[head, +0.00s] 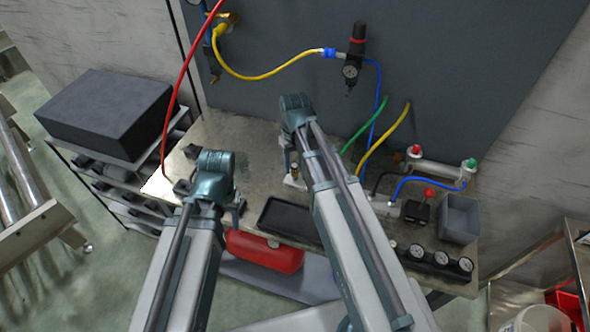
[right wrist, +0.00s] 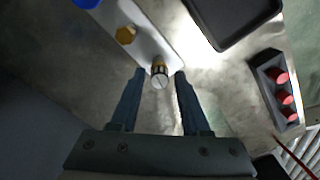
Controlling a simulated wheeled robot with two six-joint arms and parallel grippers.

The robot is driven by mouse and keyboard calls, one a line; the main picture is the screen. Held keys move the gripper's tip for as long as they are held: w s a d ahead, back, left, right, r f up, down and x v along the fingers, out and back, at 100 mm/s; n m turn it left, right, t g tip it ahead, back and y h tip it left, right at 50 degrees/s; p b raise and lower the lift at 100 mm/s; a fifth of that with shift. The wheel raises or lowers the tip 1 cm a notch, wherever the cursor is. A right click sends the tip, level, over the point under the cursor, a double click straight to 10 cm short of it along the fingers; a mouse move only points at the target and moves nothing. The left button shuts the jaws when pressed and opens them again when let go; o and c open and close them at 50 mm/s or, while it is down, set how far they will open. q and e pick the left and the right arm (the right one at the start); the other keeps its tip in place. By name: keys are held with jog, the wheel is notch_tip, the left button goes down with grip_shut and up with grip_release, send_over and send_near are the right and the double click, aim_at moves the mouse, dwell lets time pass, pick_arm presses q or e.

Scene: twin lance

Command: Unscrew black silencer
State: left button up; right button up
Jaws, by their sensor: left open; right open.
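In the right wrist view a small upright fitting (right wrist: 159,74) with dark and brass bands and a pale round end stands at the edge of a pale block (right wrist: 148,40). I cannot tell for certain that it is the black silencer. My right gripper (right wrist: 160,73) is open, with one finger on each side of the fitting, apparently not touching it. In the head view my right gripper (head: 290,160) hangs over the bench's middle, partly hidden by its own arm. My left gripper (head: 238,213) is open near the bench's front left edge, its fingers mostly hidden.
A brass hex part (right wrist: 126,34) and a blue part (right wrist: 88,4) share the block. A black tray (head: 285,219) lies in front. A box with red buttons (right wrist: 275,90) is at the right in the wrist view. Gauges (head: 440,258), a grey bin (head: 459,219) and hoses crowd the bench's right.

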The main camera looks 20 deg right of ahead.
jog(key=m, duration=1)
jog(key=shift+m, duration=0.4)
jog(key=m, duration=1.1)
jog(key=shift+w+m, duration=0.1)
jog(key=shift+m, duration=0.3)
jog(key=shift+c, duration=0.2)
grip_shut()
